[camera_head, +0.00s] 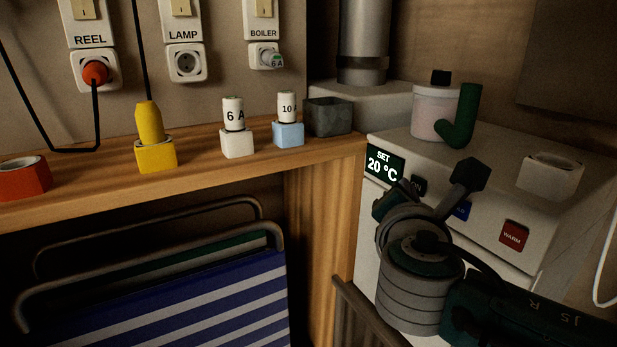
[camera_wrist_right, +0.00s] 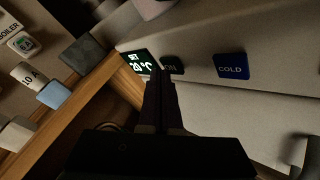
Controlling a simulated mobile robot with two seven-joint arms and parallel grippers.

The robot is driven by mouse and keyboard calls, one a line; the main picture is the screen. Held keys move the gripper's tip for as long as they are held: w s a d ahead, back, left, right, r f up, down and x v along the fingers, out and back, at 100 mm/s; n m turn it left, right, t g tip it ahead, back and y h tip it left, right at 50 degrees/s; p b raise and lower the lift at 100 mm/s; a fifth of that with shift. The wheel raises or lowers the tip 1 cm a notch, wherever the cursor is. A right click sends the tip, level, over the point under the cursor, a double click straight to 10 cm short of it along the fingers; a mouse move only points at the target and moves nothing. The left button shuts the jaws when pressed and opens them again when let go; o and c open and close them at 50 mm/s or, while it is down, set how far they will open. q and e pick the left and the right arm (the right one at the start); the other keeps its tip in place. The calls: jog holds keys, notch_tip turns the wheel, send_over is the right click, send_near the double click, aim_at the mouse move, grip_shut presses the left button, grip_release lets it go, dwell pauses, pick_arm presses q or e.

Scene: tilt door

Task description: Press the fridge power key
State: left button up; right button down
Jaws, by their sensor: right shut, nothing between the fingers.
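The white appliance (camera_head: 388,230) has a dark display (camera_head: 384,164) reading "SET 20 °C" on its front panel. A small black key marked "ON" (camera_head: 418,186) sits right of the display; it also shows in the right wrist view (camera_wrist_right: 173,65). A blue key (camera_head: 461,211) is farther right, marked "COLD" in the right wrist view (camera_wrist_right: 231,66). A red key marked "WARM" (camera_head: 514,236) is rightmost. My right gripper (camera_wrist_right: 159,76) is shut and empty, its fingertips between display and ON key. I cannot tell whether they touch the panel. My left gripper is not in view.
A pink-and-white jar (camera_head: 433,113) and a green bent tube (camera_head: 464,118) stand on the appliance. A wooden shelf (camera_head: 200,165) at left carries several coloured holders and a grey bin (camera_head: 328,116). A striped folding chair (camera_head: 170,310) is below.

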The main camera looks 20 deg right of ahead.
jog(key=shift+a, duration=0.1)
jog(key=a, duration=0.6)
jog(key=shift+s, duration=0.25)
jog(key=shift+d, duration=0.1)
jog(key=s+a+r+m+g+y+p, duration=0.2)
jog(key=s+r+m+g+y+p, duration=0.3)
jog(key=s+r+p, duration=0.6)
jog(key=s+a+r+m+g+y+p, duration=0.1)
jog(key=s+a+r+m+y+p, duration=0.15)
jog(key=s+r+m+p, duration=0.85)
jog(key=s+a+r+m+g+y+p, duration=0.3)
jog(key=r+p, duration=0.5)
jog(key=p, duration=0.7)
notch_tip(320, 180, up, 35)
jog(key=p, duration=3.5)
jog(key=shift+s+d, duration=0.25)
jog(key=shift+s, duration=0.1)
